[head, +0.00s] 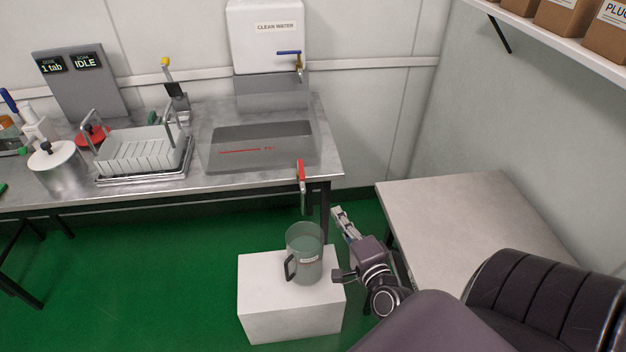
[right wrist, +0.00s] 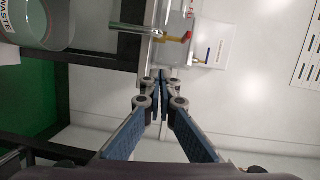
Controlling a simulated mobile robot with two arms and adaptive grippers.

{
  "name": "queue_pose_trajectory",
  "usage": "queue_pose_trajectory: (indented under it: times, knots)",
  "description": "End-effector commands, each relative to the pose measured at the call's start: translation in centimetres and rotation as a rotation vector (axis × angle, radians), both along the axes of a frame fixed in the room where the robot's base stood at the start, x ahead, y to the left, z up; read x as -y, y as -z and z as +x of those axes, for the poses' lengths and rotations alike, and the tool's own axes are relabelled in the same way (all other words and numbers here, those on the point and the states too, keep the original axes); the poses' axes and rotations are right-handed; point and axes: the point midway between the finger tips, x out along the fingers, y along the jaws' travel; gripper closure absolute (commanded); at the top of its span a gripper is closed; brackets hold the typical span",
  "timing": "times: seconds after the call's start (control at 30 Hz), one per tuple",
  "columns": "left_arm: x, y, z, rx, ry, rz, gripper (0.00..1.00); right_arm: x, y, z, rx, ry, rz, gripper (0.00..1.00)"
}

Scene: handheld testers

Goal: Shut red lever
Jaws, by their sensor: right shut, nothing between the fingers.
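The red lever (head: 301,172) sits on a metal drain valve at the front edge of the sink (head: 215,160), above the clear waste jug (head: 305,262). My left gripper is out of view.
The jug stands on a white block (head: 262,295), close left of my right gripper. A bare table (head: 470,205) stands to the right. A clean water tank (head: 265,40) with a blue-handled tap (head: 290,53) hangs behind the sink. A dish rack (head: 140,150) stands left.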

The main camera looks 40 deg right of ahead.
Motion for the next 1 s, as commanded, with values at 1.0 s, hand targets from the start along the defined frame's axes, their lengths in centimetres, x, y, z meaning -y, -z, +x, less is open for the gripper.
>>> queue_pose_trajectory:
  times: [1.0]
  knots:
    - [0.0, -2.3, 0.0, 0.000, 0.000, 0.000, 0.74, 1.4, -4.0, 11.1, 0.095, 0.026, 0.064, 1.00]
